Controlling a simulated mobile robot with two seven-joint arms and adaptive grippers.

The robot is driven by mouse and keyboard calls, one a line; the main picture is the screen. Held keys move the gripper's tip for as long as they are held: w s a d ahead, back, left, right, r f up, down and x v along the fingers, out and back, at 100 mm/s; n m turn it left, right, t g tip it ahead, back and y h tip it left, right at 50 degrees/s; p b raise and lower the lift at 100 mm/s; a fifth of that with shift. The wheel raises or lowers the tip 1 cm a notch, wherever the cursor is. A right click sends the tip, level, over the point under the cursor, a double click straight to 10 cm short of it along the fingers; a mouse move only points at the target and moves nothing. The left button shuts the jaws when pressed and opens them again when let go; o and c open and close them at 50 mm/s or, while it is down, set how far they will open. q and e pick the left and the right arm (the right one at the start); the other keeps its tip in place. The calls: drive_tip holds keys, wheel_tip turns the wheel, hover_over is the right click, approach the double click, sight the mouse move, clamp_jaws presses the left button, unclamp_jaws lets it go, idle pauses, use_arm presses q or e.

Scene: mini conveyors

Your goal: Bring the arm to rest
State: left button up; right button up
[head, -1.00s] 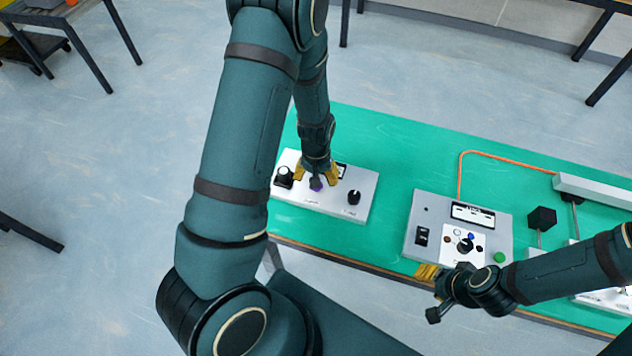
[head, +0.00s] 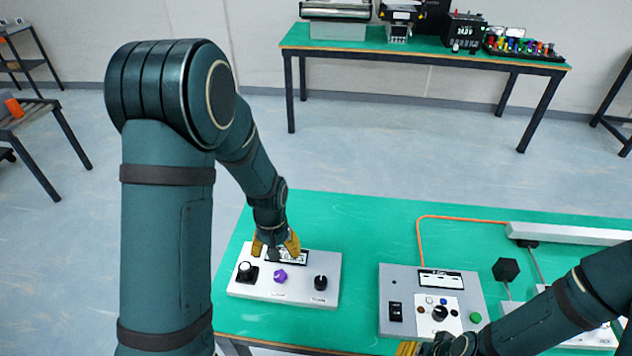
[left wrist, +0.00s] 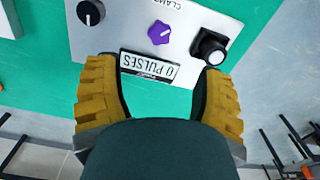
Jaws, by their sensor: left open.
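My left gripper (head: 275,246) is open and empty, over the back edge of a light control box (head: 330,268). Its yellow fingers stand either side of the small display (head: 286,256). The purple knob (head: 280,276) is just in front of the fingers, apart from them. In the left wrist view the purple knob (left wrist: 160,33) is clear of the open left gripper (left wrist: 160,78), and the display (left wrist: 150,66) reads "0 PULSES". My right gripper (head: 408,348) is cut off at the bottom edge, mostly hidden, in front of the second control box.
The light box carries a black knob at each end (head: 246,270) (head: 320,283). A grey control box (head: 393,286) stands to the right on the green table (head: 350,225), with an orange cable (head: 419,235) behind. A farther table (head: 425,58) holds equipment.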

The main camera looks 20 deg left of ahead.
use_arm(q)
drive_tip(key=shift+m+t+h, duration=0.3)
drive_tip(key=shift+m+h, duration=0.5)
drive_tip(key=s+d+f, duration=0.1)
drive_tip(key=d+f, duration=0.1)
drive_tip(key=s+d+f, duration=0.1)
drive_tip(key=d+f, duration=0.2)
drive_tip(key=s+d+f, duration=0.2)
drive_tip(key=d+f, duration=0.1)
drive_tip(key=shift+d+f, duration=0.1)
drive_tip(key=s+d+f, duration=0.1)
drive_tip(key=d, duration=0.2)
drive_tip(key=s+d+f+h, duration=0.1)
drive_tip(key=s+d, duration=0.1)
drive_tip(key=d, duration=0.1)
drive_tip(key=s+d+f+m+t+h, duration=0.1)
drive_tip(key=s+d, duration=0.1)
drive_tip(key=shift+d, duration=0.4)
drive_tip(key=shift+s+d, duration=0.1)
drive_tip(key=shift+d, duration=0.1)
